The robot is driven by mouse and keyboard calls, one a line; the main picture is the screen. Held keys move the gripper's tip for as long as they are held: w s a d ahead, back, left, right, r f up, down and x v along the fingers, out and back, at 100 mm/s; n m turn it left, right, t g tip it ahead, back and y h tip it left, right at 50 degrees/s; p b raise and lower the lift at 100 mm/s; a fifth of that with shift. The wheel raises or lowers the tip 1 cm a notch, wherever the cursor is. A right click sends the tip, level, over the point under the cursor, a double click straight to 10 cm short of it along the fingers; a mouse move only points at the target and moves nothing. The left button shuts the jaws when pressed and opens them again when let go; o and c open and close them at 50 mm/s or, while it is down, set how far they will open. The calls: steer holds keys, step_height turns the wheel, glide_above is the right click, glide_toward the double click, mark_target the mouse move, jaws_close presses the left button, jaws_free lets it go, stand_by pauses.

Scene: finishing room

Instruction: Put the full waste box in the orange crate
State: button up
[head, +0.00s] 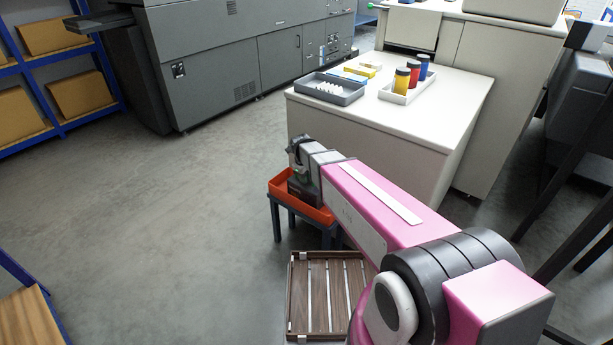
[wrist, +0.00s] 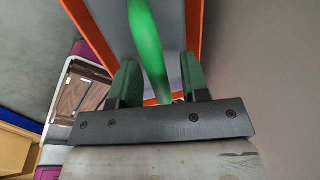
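The orange crate (head: 319,214) sits on a small dark stand beside the white table. Its rim shows on both sides in the wrist view (wrist: 193,25). A dark box (head: 304,190), which looks like the waste box, is inside the crate, partly hidden by my arm. A green handle (wrist: 147,35) stands up in the wrist view over a grey surface. My gripper (wrist: 158,68) is above the crate. Its two fingers are apart, one on each side of the handle, with gaps showing on both sides. The box's contents are hidden.
A slatted wooden pallet (head: 325,290) lies in front of the stand. Open floor is on the left.

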mark_target(303, 185)
step_height(303, 185, up, 11)
steer(key=s+a, duration=0.1)
steer(key=s, duration=0.1)
steer(key=s+d+f+n+g, duration=0.1)
steer(key=s+d+f+n, duration=0.1)
steer(key=s+d+n, duration=0.6)
steer(key=s+d+f+n+y, duration=0.1)
steer(key=s+d+f+n, duration=0.1)
steer(key=s+d+n, duration=0.6)
steer(key=d+n, duration=0.4)
steer(key=n, duration=0.5)
steer(key=shift+s+f+n+g, duration=0.3)
steer(key=shift+f+g, duration=0.05)
steer(key=shift+g, duration=0.05)
